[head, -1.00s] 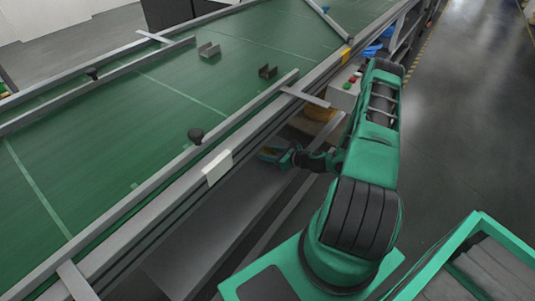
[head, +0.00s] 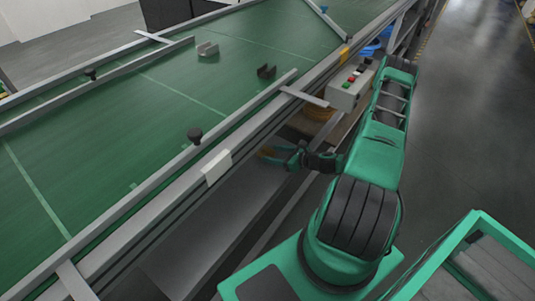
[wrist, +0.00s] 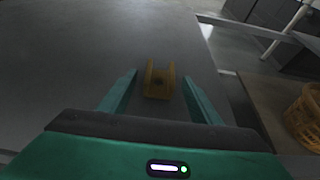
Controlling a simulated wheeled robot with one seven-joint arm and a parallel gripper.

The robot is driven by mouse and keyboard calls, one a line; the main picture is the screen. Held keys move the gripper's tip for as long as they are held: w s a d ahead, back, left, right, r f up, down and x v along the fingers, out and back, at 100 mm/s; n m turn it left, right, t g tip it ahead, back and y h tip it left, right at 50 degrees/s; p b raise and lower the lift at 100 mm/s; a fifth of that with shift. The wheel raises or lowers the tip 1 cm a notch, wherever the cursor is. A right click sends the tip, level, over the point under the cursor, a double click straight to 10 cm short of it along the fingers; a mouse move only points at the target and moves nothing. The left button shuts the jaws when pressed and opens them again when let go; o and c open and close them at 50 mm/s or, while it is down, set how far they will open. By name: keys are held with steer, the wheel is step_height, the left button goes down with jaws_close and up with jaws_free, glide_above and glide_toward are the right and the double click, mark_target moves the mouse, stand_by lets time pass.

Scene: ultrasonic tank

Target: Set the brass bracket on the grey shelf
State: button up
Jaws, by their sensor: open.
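The brass bracket (wrist: 158,92), a small yellow-brown U-shaped channel, rests on the grey shelf (wrist: 70,60) below the conveyor. In the wrist view it lies between and around the level of my gripper's fingertips (wrist: 160,76), with a gap on both sides. My gripper is open and does not appear to touch it. In the head view the gripper (head: 283,155) reaches in under the conveyor edge over the shelf (head: 225,205), and the bracket shows only as a small brownish patch (head: 266,153) at the fingertips.
The conveyor's side rail overhangs the shelf. A grey bracket (head: 208,51) and a dark bracket (head: 266,72) lie on the green belt. A button box (head: 347,88) is on the conveyor's side. A yellow basket (wrist: 304,115) stands beyond the shelf's right edge.

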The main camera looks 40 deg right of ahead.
steer(key=v, duration=0.7)
steer(key=shift+s+d+r, duration=0.1)
steer(key=shift+s, duration=0.15)
